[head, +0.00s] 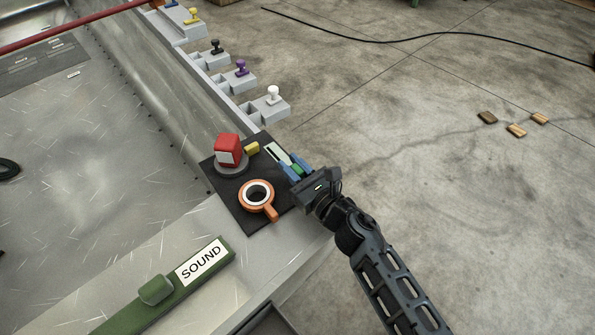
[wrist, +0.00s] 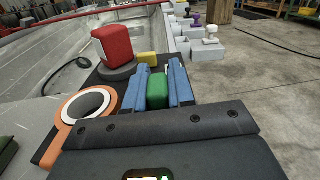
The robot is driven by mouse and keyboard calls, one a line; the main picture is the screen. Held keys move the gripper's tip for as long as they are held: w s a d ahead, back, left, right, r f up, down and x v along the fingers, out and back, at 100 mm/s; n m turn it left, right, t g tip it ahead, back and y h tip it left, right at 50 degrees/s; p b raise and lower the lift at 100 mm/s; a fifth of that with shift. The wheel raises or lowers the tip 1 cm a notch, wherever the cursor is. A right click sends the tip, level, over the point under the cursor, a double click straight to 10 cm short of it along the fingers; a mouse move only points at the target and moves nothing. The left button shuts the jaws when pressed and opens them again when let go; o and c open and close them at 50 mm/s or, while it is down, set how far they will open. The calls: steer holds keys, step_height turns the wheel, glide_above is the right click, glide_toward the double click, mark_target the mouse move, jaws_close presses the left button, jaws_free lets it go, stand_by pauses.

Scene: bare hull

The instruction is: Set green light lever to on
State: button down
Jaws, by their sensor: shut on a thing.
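The green light lever's green knob (wrist: 157,92) stands between the two blue pads of my gripper (wrist: 156,72), which is shut on it. In the head view the green knob (head: 297,169) is a small patch, mostly covered by my gripper (head: 294,163). A white strip (head: 276,152) lies just beyond the fingers on the dark panel (head: 229,204). The lever's base and any on or off marks are hidden.
Left of my gripper on the panel are a red block (head: 228,146) on a round grey base, a small yellow block (head: 251,148) and an orange ring with a handle (head: 257,194). A green SOUND bar (head: 165,290) lies nearer. Open floor is to the right.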

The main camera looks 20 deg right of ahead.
steer(key=shift+s+a+f+n+b, duration=0.15)
steer(key=shift+a+n+b, duration=0.35)
steer(key=shift+n+b, duration=0.4)
steer(key=shift+s+a+f+n+b, duration=0.15)
steer(key=shift+a+n+b, duration=0.4)
steer(key=shift+n, duration=0.65)
steer(key=c, duration=1)
jaws_free()
steer(key=shift+c, duration=0.2)
steer(key=b+v, duration=0.1)
steer(key=v, duration=0.5)
steer(key=shift+s+f, duration=0.1)
steer(key=shift+s, duration=0.2)
steer(key=shift+s+d, duration=0.15)
steer(key=shift+s, duration=0.35)
